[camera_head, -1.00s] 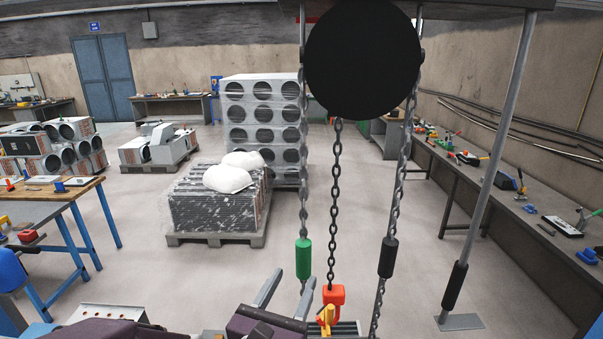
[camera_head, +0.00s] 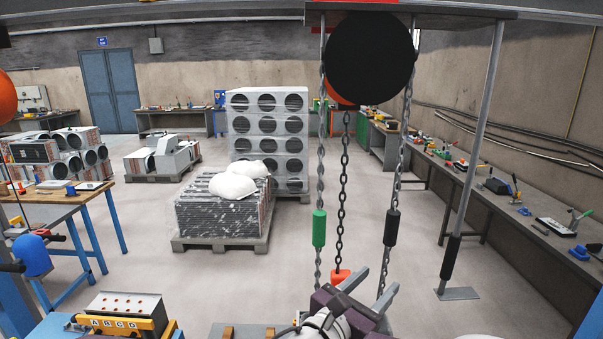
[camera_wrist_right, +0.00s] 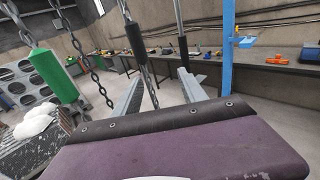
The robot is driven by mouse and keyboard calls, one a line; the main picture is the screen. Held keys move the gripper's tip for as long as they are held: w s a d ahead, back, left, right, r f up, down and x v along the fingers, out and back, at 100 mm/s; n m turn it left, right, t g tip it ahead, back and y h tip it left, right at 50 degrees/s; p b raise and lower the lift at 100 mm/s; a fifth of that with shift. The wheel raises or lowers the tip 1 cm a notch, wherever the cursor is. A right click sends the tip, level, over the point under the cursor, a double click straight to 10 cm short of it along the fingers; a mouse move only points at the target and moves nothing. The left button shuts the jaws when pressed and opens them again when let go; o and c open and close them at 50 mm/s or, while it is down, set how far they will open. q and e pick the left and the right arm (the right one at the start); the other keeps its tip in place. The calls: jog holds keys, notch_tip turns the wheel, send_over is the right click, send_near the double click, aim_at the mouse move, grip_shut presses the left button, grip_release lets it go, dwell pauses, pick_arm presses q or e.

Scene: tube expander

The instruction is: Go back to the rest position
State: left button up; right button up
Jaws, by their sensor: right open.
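The wrist view shows the same open fingers (camera_wrist_right: 160,78) beyond the purple wrist body. A chain hoist with a black round body (camera_head: 369,58) hangs above. Its chains carry a green grip (camera_head: 318,228) and a black grip (camera_head: 391,228). An orange-red hook block (camera_head: 341,275) hangs just left of my right gripper, its lower part hidden. The green grip also shows in the wrist view (camera_wrist_right: 53,76), left of the fingers. My left gripper is out of view.
A box marked ABCD (camera_head: 122,318) stands at the bottom left. A workbench with blue legs (camera_head: 65,201) is at the left. A pallet (camera_head: 222,243) with wrapped stock stands mid-floor. A grey post (camera_head: 473,150) and a long bench (camera_head: 510,205) line the right side.

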jog(key=s+d+f+m+g+y+b, duration=0.1)
jog(key=s+d+f+m+g+b, duration=0.1)
jog(key=s+d+f+m+g, duration=0.45)
jog(key=s+d+f+m+g+y+b, duration=0.1)
jog(key=s+d+f+m+g+b, duration=0.15)
jog(key=d+f, duration=0.45)
jog(key=s+d+f+m+g+b, duration=0.2)
jog(key=s+d+f+m+g, duration=0.25)
jog(key=f, duration=0.55)
jog(key=s+a+f+m+g+y, duration=0.1)
jog(key=s+a+f+m+y, duration=0.55)
jog(key=f, duration=0.25)
jog(key=w+a+f+m+t+y, duration=0.1)
jog(key=w+a+m+t+y, duration=0.2)
jog(key=w+a+m, duration=0.3)
jog(key=shift+a+m, duration=0.8)
jog(key=shift+a, duration=0.05)
jog(key=shift+y, duration=0.25)
